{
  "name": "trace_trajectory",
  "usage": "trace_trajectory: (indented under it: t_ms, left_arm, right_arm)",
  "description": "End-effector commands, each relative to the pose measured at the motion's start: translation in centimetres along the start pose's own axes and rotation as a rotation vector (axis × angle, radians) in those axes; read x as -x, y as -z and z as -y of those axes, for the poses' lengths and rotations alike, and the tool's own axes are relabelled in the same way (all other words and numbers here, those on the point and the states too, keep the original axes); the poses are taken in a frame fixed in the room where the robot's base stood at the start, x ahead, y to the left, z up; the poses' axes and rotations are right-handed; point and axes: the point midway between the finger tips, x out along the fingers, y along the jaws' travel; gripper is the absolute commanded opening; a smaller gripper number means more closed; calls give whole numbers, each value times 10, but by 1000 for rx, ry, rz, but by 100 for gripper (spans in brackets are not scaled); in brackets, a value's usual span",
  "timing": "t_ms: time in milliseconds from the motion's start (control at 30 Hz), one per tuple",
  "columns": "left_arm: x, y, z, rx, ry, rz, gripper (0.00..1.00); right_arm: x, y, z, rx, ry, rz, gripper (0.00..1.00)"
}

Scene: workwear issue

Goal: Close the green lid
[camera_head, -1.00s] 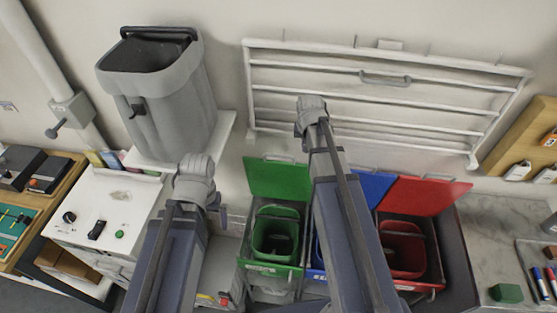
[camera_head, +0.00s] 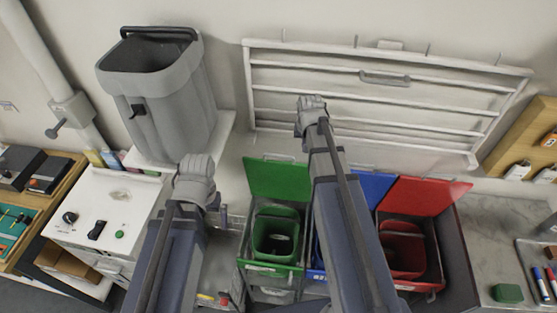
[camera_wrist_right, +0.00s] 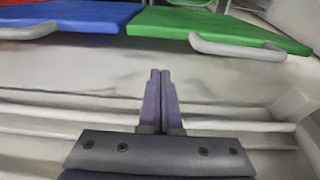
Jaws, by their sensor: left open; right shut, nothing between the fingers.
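The green lid (camera_head: 278,180) stands raised at the back of the left bin (camera_head: 275,236), which is open with a green inner bucket. In the right wrist view the green lid (camera_wrist_right: 215,27) fills the upper right, with its grey handle (camera_wrist_right: 238,47) on the near edge. My right gripper (camera_wrist_right: 160,73) is shut and empty, a little short of the lids and apart from the green one. In the head view it is hidden behind my right arm. My left gripper (camera_head: 224,216) is open and mostly hidden by my left arm, left of the green bin.
A blue lid (camera_head: 371,190) and a red lid (camera_head: 428,195) also stand raised to the right. A white wall rack (camera_head: 385,100) is behind and above. A grey bin (camera_head: 160,95) stands on a shelf at left. A marble counter (camera_head: 500,225) lies at right.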

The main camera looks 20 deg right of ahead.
Motion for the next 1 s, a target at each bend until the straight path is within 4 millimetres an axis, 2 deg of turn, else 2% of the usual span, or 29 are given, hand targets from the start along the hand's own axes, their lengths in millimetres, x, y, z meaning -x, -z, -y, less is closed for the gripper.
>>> trace_trajectory:
  t_ms: [267, 1000]
  left_arm:
    - [-4, 0, 0, 0, 0, 0, 100]
    - [-40, 2, -4, 0, 0, 0, 100]
  right_arm:
    - [-4, -1, 0, 0, 0, 0, 0]
    - [-39, -10, 0, 0, 0, 0, 0]
